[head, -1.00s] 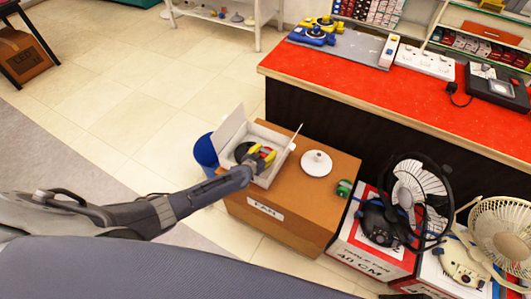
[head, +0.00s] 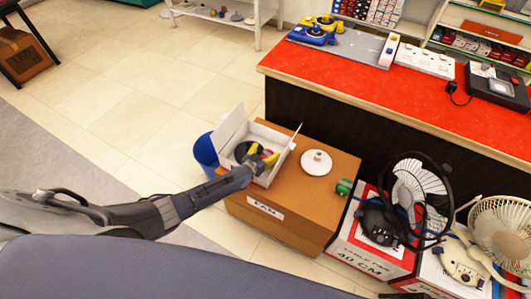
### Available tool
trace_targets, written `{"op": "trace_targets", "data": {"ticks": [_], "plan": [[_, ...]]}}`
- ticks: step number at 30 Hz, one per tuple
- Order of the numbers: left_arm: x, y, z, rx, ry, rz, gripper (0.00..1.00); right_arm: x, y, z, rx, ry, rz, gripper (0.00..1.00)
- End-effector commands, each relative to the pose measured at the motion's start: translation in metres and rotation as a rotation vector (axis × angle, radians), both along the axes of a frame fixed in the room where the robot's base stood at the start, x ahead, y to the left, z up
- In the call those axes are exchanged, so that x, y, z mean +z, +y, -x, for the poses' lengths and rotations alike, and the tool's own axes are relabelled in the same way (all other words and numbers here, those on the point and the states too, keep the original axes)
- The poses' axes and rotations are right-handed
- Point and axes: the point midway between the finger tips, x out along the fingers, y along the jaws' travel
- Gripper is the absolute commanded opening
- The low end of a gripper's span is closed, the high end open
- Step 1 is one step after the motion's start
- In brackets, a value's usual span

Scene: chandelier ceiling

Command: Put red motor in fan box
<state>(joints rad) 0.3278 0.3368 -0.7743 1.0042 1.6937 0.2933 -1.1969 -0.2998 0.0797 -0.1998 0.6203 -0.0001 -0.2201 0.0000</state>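An open white box (head: 272,133) with raised flaps stands on a brown carton labelled FAN (head: 300,212). My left gripper (head: 261,155) reaches into the white box from the left. Its yellow fingertips are apart, and it looks open. A small red patch (head: 266,153), likely the red motor, shows by the fingertips inside the box. The gripper partly hides it, and I cannot tell whether it touches a finger. A dark round part (head: 243,150) lies in the box on the left. My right gripper is not in view.
A white disc-shaped part (head: 317,162) and a green round part (head: 344,188) lie on the carton. A blue bin (head: 205,151) stands behind to the left. A black fan (head: 380,220) and a cream fan (head: 463,262) stand right. A red-topped counter (head: 400,95) is behind.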

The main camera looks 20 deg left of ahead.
Motion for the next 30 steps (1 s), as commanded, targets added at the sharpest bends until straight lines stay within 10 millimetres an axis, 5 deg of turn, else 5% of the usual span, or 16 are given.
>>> {"op": "trace_targets", "data": {"ticks": [15,30], "plan": [[0.009,0.002,0.000,0.000,0.000,0.000,0.76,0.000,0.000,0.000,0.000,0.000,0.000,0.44],[0.036,0.014,0.068,-0.002,0.000,-0.001,0.76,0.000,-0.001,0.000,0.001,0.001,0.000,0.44]]}}
